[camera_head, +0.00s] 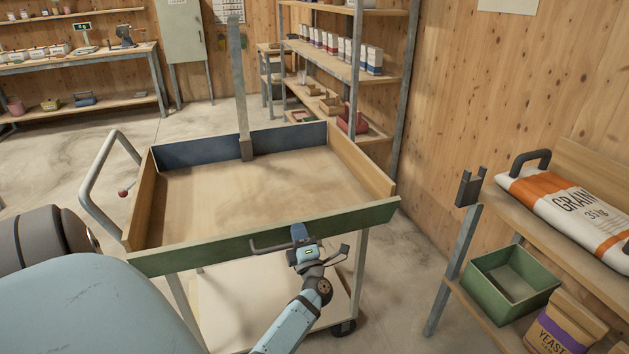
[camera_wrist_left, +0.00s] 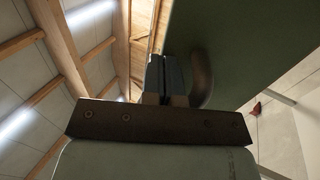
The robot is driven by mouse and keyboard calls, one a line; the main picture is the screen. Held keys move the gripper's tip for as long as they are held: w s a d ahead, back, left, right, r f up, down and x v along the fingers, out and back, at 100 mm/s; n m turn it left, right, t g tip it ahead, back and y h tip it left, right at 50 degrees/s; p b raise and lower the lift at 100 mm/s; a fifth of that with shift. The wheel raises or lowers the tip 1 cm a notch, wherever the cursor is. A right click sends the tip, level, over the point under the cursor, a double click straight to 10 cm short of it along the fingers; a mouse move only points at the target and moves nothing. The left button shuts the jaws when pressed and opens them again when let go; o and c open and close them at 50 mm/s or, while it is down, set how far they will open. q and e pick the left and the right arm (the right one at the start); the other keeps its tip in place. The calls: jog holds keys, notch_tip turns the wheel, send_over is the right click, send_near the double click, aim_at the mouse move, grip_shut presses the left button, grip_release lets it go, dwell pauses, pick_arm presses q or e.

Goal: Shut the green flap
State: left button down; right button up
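The green flap (camera_head: 215,245) is a long dark green panel along the near side of a wooden cart tray. It appears about upright against the ends of the side walls. Its dark bar handle (camera_head: 268,246) is on its near face. My left gripper (camera_head: 299,234) is at the handle, with its fingertips by the flap's top edge. In the left wrist view the flap (camera_wrist_left: 245,45) fills the upper right, and the curved handle (camera_wrist_left: 201,78) runs into the close-set fingers (camera_wrist_left: 165,78). The fingers appear shut on the handle; they partly hide it. My right gripper is not in view.
The tray (camera_head: 240,195) is empty, with a blue panel (camera_head: 200,150) and an upright post (camera_head: 241,80) at its far side. A shelf with a green box (camera_head: 490,308) and a grain sack (camera_head: 575,205) stands at the right. Floor is open at the left.

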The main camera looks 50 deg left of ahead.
aim_at(294, 220)
pick_arm(q)
jog(key=shift+w+a+r+g+h+p, duration=0.15)
jog(key=shift+w+a+r+h+p, duration=0.15)
jog(key=shift+a+p, duration=0.3)
jog(key=shift+w+a+r+g+h+p, duration=0.15)
jog(key=shift+a+r+h+p, duration=0.15)
jog(key=shift+a+p, duration=0.3)
jog(key=shift+w+a+r+g+h+p, duration=0.1)
jog(key=shift+w+a+r+h+p, duration=0.15)
jog(key=shift+a+h+p, duration=0.35)
jog(key=shift+a+r, duration=0.1)
jog(key=shift+a, duration=0.05)
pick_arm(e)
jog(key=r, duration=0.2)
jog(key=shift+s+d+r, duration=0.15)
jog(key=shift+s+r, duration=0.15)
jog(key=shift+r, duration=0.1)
pick_arm(q)
jog(key=shift+w+a+r, duration=0.1)
jog(key=shift+r, duration=0.1)
jog(key=shift+f, duration=0.1)
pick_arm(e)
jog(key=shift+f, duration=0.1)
